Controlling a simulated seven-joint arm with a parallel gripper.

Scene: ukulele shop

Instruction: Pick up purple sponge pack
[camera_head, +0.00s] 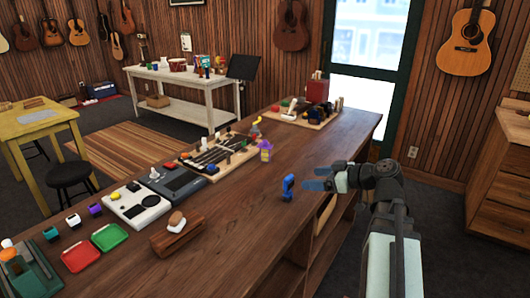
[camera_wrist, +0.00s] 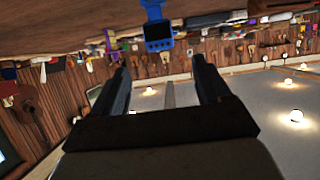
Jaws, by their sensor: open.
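A small purple pack (camera_head: 265,151) with a yellow top stands upright on the wooden counter, in front of the fretboard mat; I take it for the sponge pack. A small purple shape (camera_wrist: 112,40) near the top of the wrist view looks like the same pack. My gripper (camera_head: 306,178) is open, with nothing between its fingers. It is over the right edge of the counter, to the right of and nearer than the pack, and apart from it. Its two dark fingers (camera_wrist: 162,82) show apart in the wrist view.
A blue clip tuner (camera_head: 288,187) stands on the counter just left of my gripper, between it and the pack side; it is large in the wrist view (camera_wrist: 157,35). A wooden block (camera_head: 176,236), a red tray (camera_head: 80,257) and a green tray (camera_head: 109,237) lie nearer. The counter's middle is clear.

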